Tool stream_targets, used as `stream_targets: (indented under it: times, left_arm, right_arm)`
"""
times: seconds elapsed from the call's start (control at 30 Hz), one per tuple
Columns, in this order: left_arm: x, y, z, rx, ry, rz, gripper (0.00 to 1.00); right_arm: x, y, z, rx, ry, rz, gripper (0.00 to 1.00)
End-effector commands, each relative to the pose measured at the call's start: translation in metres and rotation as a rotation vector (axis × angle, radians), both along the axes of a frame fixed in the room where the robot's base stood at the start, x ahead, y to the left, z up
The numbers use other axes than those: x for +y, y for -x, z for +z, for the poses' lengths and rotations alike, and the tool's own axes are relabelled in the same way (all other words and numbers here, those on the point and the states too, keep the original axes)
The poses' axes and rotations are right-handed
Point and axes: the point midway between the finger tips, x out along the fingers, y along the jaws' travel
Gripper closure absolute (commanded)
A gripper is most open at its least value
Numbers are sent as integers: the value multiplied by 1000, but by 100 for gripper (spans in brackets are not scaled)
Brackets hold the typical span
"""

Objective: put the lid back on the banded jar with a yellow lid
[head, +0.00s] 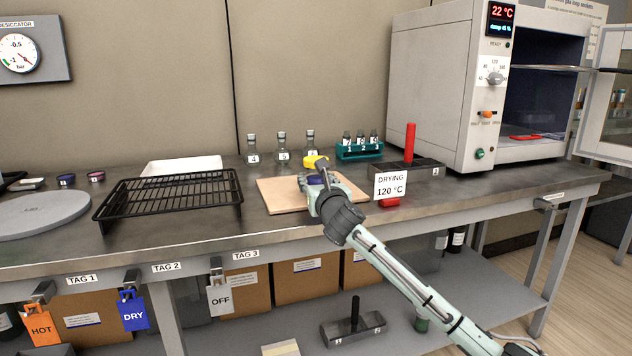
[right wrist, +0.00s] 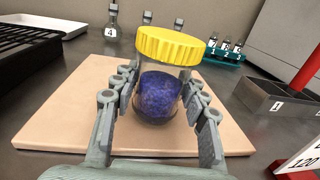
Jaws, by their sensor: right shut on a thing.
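The yellow lid (head: 315,162) shows just above my right gripper (head: 318,183) over the wooden board (head: 280,197). In the right wrist view the ribbed lid (right wrist: 170,46) sits above a small glass jar (right wrist: 158,98) with dark purple contents. The lid looks slightly tilted and off to the right of the jar; I cannot tell whether it is seated. My right gripper (right wrist: 157,80) has its fingers on both sides of the jar, below the lid, and is shut on it. No band shows on the jar; the fingers hide part of it. My left gripper is out of view.
Numbered bottles (head: 282,148) and a teal vial rack (head: 360,149) stand behind the board. A black wire rack (head: 170,195) is left of it. A grey block with a red handle (head: 410,142), a drying sign (head: 390,186) and an open oven (head: 480,90) are to the right.

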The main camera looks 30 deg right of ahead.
Motion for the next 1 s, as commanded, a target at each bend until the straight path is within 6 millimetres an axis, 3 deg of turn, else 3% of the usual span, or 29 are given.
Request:
stream_targets:
  times: [0.17, 0.2, 0.37, 0.73, 1.0]
  left_arm:
    - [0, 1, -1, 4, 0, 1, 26]
    - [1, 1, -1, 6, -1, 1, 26]
    - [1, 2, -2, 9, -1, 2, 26]
    - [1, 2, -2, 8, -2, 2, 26]
    - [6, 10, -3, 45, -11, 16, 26]
  right_arm:
    - [0, 0, -2, 0, 0, 0, 100]
    - [0, 0, -3, 1, -1, 0, 54]
    - [0, 0, -3, 1, -1, 0, 36]
    - [1, 2, 0, 0, 1, 0, 36]
    - [18, 48, -1, 3, 4, 3, 36]
